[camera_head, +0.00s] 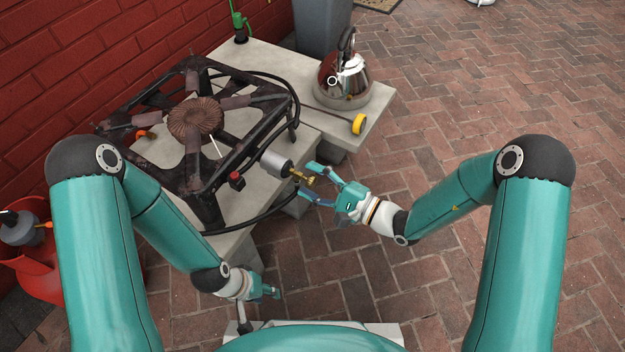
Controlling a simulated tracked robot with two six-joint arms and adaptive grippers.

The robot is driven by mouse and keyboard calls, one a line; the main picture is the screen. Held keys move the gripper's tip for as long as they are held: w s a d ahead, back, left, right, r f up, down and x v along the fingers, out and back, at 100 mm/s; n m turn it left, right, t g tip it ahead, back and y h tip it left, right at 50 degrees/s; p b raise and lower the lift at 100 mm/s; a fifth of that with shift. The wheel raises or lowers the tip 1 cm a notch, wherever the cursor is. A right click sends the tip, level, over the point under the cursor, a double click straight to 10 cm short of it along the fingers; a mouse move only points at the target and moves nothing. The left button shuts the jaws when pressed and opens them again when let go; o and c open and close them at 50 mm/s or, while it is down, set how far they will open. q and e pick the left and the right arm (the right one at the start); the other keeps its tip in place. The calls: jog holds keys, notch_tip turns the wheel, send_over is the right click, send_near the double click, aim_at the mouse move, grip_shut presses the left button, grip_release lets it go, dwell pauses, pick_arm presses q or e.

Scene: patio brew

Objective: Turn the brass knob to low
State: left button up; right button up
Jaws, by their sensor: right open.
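The brass knob (309,180) sits at the near right of the black burner stand (207,205), by a silver cylinder (276,164). My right gripper (305,181) is open, with one finger above the knob and one below it in the picture. I cannot tell whether the fingers touch it. My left gripper (275,292) is low in the picture, away from the knob, and its jaw opening is too small to tell. No low mark on the knob can be made out.
The rusty burner (196,119) and a red knob (236,179) are left of the brass knob. A steel kettle (343,82) and a yellow-ended rod (359,124) are on the slab behind. A black hose (245,226) runs below. A red gas bottle (36,270) stands left.

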jog(key=v, duration=1.2)
jog(key=s+a+f+n+g+h, duration=0.2)
jog(key=s+f+n+g, duration=0.1)
jog(key=s+f+g, duration=0.4)
jog(key=s+a+f+n+g+h, duration=0.1)
jog(key=s+a+f+n+g, duration=0.2)
jog(key=s, duration=0.6)
jog(key=s+d+f+n+g+h, duration=0.2)
jog(key=s+d+f+n+h, duration=0.1)
jog(key=d+f+h, duration=0.6)
jog(key=w+a+f+n+t, duration=0.1)
jog(key=w+f+t, duration=0.15)
jog(key=w, duration=0.25)
notch_tip(320, 180, up, 35)
jog(key=t+p, duration=0.1)
jog(key=p, duration=3.3)
jog(key=shift+a, duration=0.2)
